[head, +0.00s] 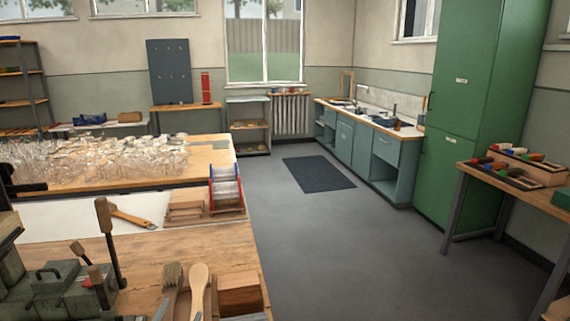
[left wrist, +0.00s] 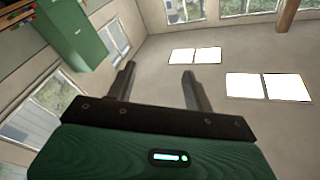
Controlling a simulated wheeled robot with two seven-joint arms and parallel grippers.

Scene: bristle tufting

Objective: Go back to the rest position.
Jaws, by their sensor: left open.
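My left gripper (left wrist: 159,72) shows in the left wrist view with its two dark fingers spread apart. Nothing is between them. Behind the fingers are the pale ceiling and its bright light panels (left wrist: 268,87), so the gripper is clear of the benches. I cannot make out the left gripper with certainty in the head view. My right gripper is in neither view.
A green cabinet (head: 480,110) and side table (head: 530,190) stand right. The middle floor is free.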

